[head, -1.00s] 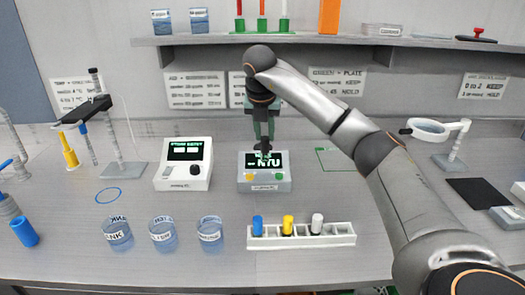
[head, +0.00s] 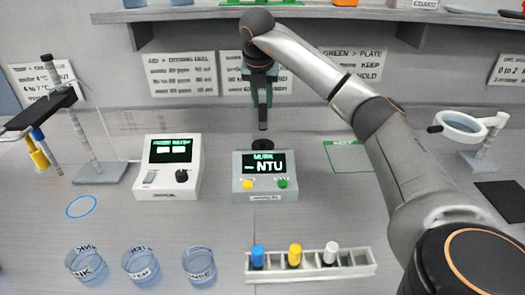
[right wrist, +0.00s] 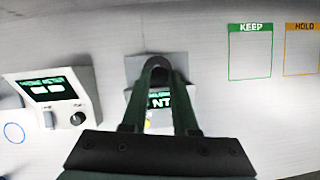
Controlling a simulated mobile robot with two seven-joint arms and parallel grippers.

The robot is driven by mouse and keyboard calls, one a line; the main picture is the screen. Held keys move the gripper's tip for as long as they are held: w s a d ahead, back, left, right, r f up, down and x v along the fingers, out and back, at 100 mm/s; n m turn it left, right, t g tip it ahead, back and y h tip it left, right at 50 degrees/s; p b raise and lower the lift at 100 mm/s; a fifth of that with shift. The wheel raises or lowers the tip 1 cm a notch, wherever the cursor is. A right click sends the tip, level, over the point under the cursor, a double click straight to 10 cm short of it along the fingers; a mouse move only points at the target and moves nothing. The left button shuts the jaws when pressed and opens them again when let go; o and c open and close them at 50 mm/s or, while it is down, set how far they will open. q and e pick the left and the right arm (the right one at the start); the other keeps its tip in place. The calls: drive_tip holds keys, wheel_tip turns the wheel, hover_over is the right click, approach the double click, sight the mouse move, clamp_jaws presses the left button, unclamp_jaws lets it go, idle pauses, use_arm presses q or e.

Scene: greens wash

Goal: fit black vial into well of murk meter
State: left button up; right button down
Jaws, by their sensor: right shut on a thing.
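The murk meter (head: 264,189) is a grey box with a screen reading NTU and yellow and green buttons. A dark round well (head: 262,144) shows at its top rear. My right gripper (head: 262,100) is shut on the black vial (head: 263,118), which hangs upright above the well, apparently just clear of it. In the right wrist view the black vial (right wrist: 155,68) sits between the fingers, over the murk meter (right wrist: 135,68), and hides the well. My left gripper is out of view.
A white meter (head: 167,180) stands left of the murk meter. A white rack (head: 350,266) with blue, yellow and white capped vials is in front, beside several glass beakers (head: 140,268). A lamp-like magnifier (head: 462,124) stands right. A shelf (head: 310,13) runs above.

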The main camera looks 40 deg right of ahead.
sight(262, 130)
wheel_tip(262, 130, down, 10)
drive_tip(key=shift+r, duration=0.1)
idle(0.4)
drive_tip(key=shift+f, duration=0.25)
drive_tip(key=c, duration=0.7)
unclamp_jaws()
drive_tip(key=shift+r, duration=0.1)
drive_tip(key=shift+v, duration=6.05)
